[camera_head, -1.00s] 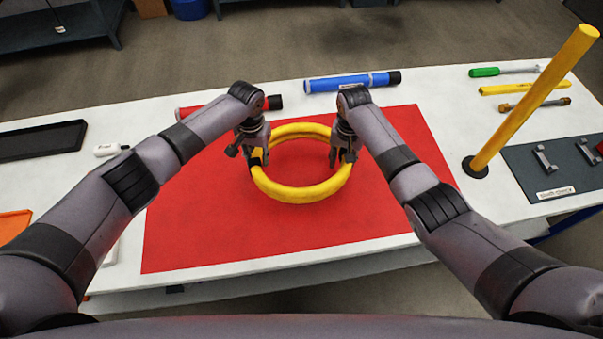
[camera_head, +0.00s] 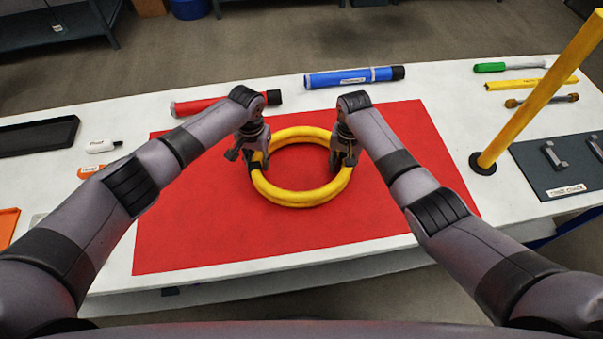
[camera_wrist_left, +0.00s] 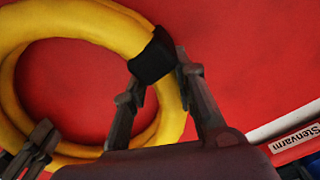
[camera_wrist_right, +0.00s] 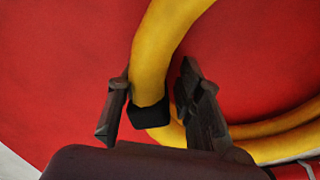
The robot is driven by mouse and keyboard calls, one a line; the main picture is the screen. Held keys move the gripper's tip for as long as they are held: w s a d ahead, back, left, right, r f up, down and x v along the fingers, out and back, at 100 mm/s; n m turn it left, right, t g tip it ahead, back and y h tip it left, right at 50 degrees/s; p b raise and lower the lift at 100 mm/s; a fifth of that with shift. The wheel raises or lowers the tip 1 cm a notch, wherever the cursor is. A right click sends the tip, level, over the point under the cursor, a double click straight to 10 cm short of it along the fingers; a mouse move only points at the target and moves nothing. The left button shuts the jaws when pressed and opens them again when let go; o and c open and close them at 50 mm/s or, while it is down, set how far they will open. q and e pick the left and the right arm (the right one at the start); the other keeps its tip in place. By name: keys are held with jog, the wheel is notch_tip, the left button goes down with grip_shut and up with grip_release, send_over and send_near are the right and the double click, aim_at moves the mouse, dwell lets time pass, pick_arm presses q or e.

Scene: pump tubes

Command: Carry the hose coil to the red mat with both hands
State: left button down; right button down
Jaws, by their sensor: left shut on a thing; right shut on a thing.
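The yellow hose coil (camera_head: 300,199), with black bands, is over the middle of the red mat (camera_head: 200,235). Whether it touches the mat or hangs just above cannot be told. My left gripper (camera_head: 254,163) is shut on the coil's left side; the left wrist view shows its fingers (camera_wrist_left: 155,85) at a black band. My right gripper (camera_head: 345,158) is shut on the coil's right side. In the right wrist view its fingers (camera_wrist_right: 152,100) are on either side of the yellow hose (camera_wrist_right: 158,50) near a black band. The fingers partly hide the hose.
A red tube (camera_head: 200,104) and a blue tube (camera_head: 350,78) lie behind the mat. A yellow post (camera_head: 530,95) stands right of it, by a dark board (camera_head: 560,165). A black tray (camera_head: 35,138) and a white marker (camera_head: 100,146) lie left. The mat's front is clear.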

pick_arm(q)
jog(key=c, duration=1.8)
grip_release()
jog(key=shift+s+d+f, duration=0.15)
jog(key=shift+d+f, duration=0.1)
jog(key=shift+f, duration=0.05)
pick_arm(e)
jog(key=c, duration=1.6)
grip_release()
jog(key=shift+w+a+f, duration=0.1)
jog(key=shift+a+f, duration=0.1)
pick_arm(q)
jog(key=shift+o, duration=0.7)
jog(key=shift+r, duration=0.1)
pick_arm(e)
jog(key=shift+o, duration=0.7)
jog(key=shift+r, duration=0.15)
pick_arm(q)
jog(key=o, duration=0.4)
jog(key=shift+a, duration=0.15)
jog(key=shift+c, duration=0.2)
pick_arm(e)
jog(key=o, duration=0.4)
jog(key=shift+d, duration=0.15)
jog(key=shift+c, duration=0.2)
